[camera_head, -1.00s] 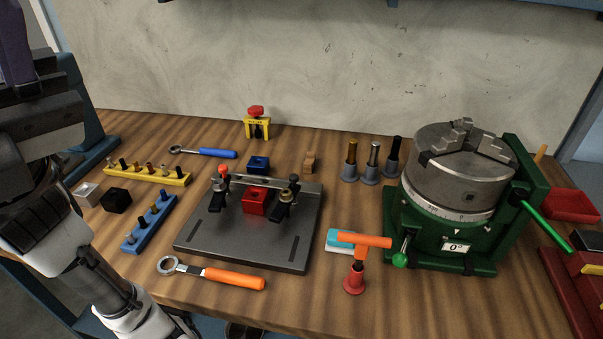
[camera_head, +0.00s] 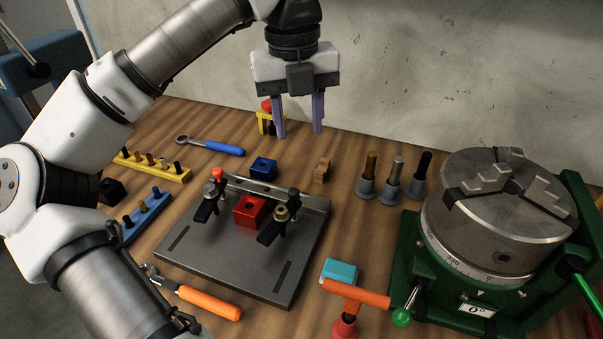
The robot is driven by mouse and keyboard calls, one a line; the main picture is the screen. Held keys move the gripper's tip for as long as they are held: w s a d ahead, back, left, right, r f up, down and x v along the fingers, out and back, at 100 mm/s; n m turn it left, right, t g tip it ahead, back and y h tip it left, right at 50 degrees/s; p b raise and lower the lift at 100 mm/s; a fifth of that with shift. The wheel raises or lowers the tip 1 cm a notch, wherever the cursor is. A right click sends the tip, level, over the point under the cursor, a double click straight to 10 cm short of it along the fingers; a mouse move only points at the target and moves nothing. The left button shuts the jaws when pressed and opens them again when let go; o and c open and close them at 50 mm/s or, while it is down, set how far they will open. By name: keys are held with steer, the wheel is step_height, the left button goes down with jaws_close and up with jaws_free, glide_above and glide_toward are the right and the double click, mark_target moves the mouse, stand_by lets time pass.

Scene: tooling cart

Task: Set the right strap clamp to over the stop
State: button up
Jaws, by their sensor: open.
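The right strap clamp (camera_head: 271,233) is a black bar on the dark fixture plate (camera_head: 225,262), with a brass-coloured nut on top. It lies slantwise just right of a red block (camera_head: 247,213), its front end pointing toward the lower left. The left strap clamp (camera_head: 205,210) is a similar bar left of the block, near a red-tipped post. A grey rail (camera_head: 265,190), possibly the stop, runs along the plate's back edge. My gripper (camera_head: 299,134) points down with two purple fingers apart and empty. It is above and behind the plate, apart from the clamps.
A blue block (camera_head: 263,168) and a tan piece (camera_head: 322,170) stand behind the plate. Several pins in holders (camera_head: 391,178) and a green-based rotary chuck (camera_head: 500,215) are at right.

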mark_target(294, 191)
steer(key=shift+n+y, duration=0.3)
steer(key=f, duration=0.4)
steer(key=f+p, duration=0.1)
steer(key=f, duration=0.4)
steer(key=a+f+p, duration=0.1)
steer(key=f, duration=0.4)
steer(key=shift+w, duration=0.15)
jaws_close()
